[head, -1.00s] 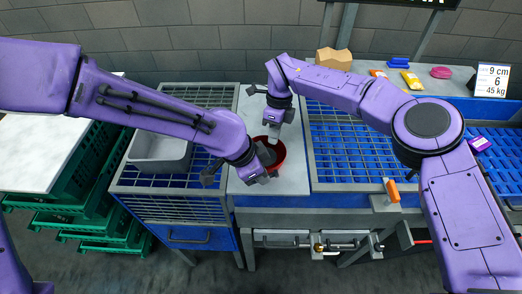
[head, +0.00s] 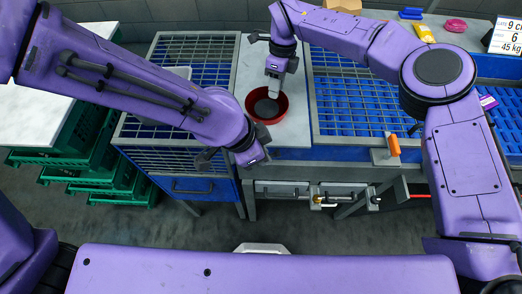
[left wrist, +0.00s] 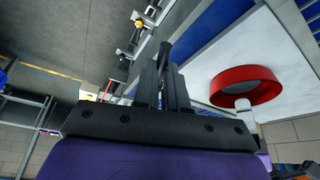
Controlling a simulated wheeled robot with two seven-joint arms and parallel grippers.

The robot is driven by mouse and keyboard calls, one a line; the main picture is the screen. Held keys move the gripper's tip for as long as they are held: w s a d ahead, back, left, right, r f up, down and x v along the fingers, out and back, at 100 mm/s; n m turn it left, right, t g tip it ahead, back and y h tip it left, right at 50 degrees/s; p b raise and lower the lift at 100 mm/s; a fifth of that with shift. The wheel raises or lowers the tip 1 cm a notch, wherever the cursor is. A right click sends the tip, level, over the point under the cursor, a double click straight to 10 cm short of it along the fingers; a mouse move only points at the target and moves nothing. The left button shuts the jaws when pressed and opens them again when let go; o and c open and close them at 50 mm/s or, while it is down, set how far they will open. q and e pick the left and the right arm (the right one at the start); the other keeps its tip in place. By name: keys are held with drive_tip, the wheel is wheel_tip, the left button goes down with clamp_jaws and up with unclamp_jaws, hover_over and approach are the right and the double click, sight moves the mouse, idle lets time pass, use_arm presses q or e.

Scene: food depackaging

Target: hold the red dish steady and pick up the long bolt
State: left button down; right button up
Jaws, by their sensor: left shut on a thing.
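The red dish (head: 281,106) stands on the pale strip of the worktop, with a dark grey inside. It also shows from the side in the left wrist view (left wrist: 246,86). My right gripper (head: 273,92) is at the far wall of the dish, with a fingertip showing on the inner side and one at the outer wall, shut on it. My left gripper (left wrist: 167,75) is shut on a dark rod-like piece, apparently the long bolt (left wrist: 165,48), which sticks out beyond the fingertips. In the head view the left fingertips are largely hidden, in front of and left of the dish.
Blue grid bins flank the pale worktop strip (head: 257,60). An orange-handled clamp (head: 393,145) is at the front edge on the right. Green crates (head: 75,150) stand at the left under a white table. Yellow and pink items lie at the back right.

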wheel_tip(320, 180, up, 12)
drive_tip(key=w, duration=0.2)
drive_tip(key=shift+d, duration=0.4)
drive_tip(key=shift+f, duration=0.1)
